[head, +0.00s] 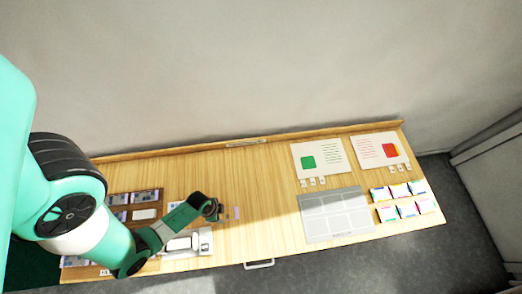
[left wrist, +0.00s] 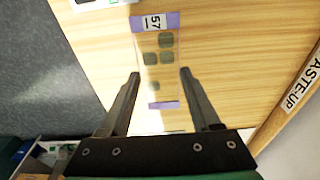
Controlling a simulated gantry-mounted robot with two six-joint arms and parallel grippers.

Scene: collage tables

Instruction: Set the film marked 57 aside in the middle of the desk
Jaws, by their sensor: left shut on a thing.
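The film marked 57 (left wrist: 152,70) is a clear strip with purple ends and several dark green patches. In the left wrist view it lies between the two fingers of my left gripper (left wrist: 159,73), its label end pointing away from the gripper. My left gripper (head: 214,211) is shut on the film, over the left-middle part of the desk (head: 262,190). In the head view only a small end of the film (head: 235,213) shows past the fingers. Whether the film touches the desk is hard to tell. My right gripper is in neither view.
A brown rack (head: 120,199) with several pieces is at the left, partly behind my left arm. A white-grey device (head: 205,240) sits near the front edge. A grey gridded sheet (head: 335,214), two cards (head: 318,158) and coloured packets (head: 405,201) are at right. The desk's middle is bare.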

